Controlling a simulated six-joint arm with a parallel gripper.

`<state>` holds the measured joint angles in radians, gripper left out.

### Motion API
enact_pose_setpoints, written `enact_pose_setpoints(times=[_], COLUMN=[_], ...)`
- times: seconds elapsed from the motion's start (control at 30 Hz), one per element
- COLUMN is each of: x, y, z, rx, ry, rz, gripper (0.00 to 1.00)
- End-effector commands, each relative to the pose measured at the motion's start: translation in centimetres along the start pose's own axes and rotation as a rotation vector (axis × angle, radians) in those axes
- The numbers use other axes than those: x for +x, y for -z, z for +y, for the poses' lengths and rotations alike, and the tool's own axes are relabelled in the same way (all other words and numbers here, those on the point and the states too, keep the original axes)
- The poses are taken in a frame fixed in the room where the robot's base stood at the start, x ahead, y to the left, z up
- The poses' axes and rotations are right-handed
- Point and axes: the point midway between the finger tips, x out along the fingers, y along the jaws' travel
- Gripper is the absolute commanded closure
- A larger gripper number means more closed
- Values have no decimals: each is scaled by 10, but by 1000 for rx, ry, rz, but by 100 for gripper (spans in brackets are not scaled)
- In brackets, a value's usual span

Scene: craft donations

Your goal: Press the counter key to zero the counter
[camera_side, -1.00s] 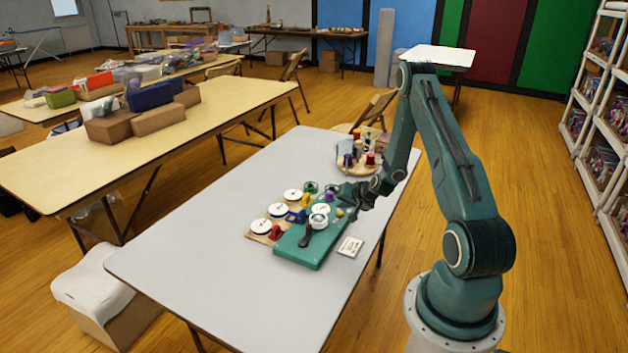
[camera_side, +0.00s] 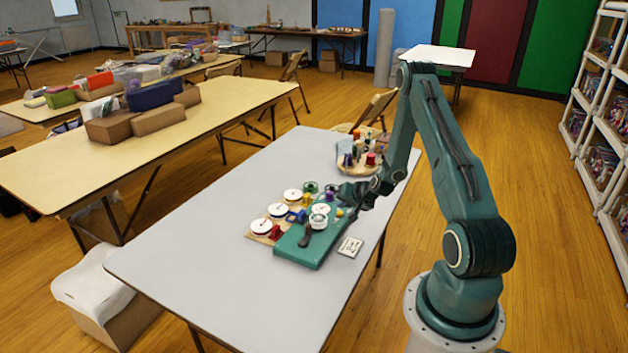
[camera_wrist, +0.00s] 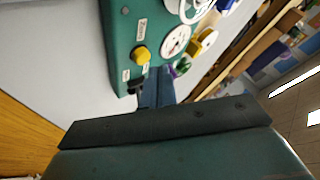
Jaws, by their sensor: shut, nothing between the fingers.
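The green machine (camera_side: 298,250) stands on the grey table, with a black lever, white dials and a small yellow knob (camera_side: 339,212) on it. My gripper (camera_side: 345,196) is shut and empty at the machine's right end. Its fingertips (camera_wrist: 156,76) are beside the knob and dark part; contact cannot be made out.
White-topped spools (camera_side: 278,210) stand on a wooden board left of the machine. A round wooden tray (camera_side: 358,168) with coloured items is behind my gripper. A small white card (camera_side: 350,246) lies to the right. The table's front left is clear.

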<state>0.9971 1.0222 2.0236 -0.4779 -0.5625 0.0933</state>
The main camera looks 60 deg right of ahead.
Motion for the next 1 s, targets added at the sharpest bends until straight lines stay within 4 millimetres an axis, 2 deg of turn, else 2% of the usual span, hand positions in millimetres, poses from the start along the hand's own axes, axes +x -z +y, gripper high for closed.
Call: enact_pose_setpoints(times=[1.0], x=[6], y=[-4], z=[5], rx=[0], ry=[0], rz=[0], gripper=[100])
